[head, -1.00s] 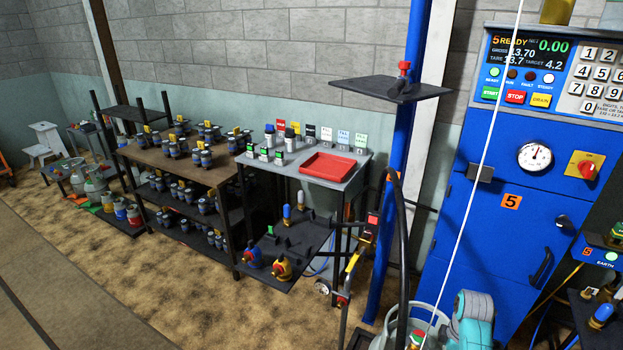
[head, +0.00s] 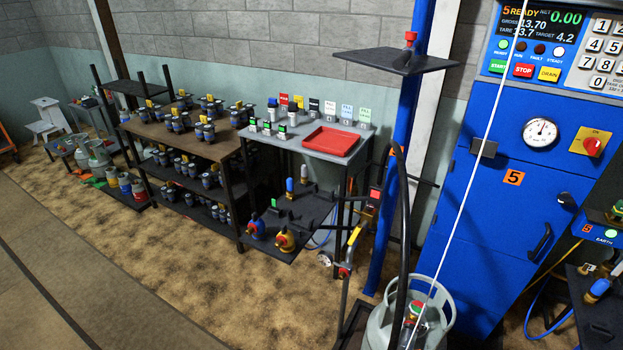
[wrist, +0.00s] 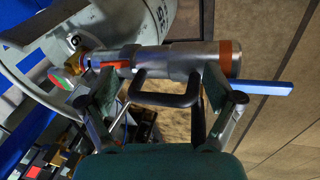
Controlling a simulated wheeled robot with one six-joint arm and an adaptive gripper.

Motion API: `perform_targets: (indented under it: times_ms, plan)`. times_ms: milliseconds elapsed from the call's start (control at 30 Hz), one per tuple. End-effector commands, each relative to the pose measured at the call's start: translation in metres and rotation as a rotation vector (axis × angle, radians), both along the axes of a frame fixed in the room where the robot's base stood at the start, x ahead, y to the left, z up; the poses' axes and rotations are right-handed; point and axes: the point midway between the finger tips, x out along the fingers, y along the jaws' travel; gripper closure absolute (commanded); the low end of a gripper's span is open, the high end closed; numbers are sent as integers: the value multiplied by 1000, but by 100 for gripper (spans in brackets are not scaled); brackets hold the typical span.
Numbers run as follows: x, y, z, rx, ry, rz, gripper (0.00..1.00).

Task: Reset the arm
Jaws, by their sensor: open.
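My gripper (wrist: 160,88) shows in the wrist view with its two fingers spread wide apart. A metal cylindrical fitting (wrist: 185,62) with an orange band lies across the view beyond the fingers. Its dark loop handle (wrist: 166,98) sits between them, and I cannot tell whether either finger touches it. A blue bar (wrist: 265,87) sticks out to the right of the fitting. A grey gas cylinder (wrist: 125,22) is behind the fitting. The cylinder also shows in the head view (head: 382,328), at the bottom beside the blue cabinet. My arm is not visible in the head view.
A blue filling cabinet (head: 476,210) with display and keypad stands at the right. A black hose (head: 402,220) hangs beside a blue post (head: 390,210). A grey table with a red tray (head: 331,140) and a shelf of small parts (head: 190,150) line the wall.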

Motion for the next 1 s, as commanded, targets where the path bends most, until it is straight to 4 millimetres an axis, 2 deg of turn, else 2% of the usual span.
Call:
perform_targets:
  times_ms: [33,200,467,567,767,1000]
  plan:
    - [-15,11,-6,3,-29,-20,10]
    - [-51,36,-11,19,-144,-98,10]
    - [-106,68,0,69,-308,-203,10]
    - [-130,80,11,100,-377,-243,10]
    - [-178,101,46,181,-518,-322,10]
    - [-232,120,106,310,-679,-404,10]
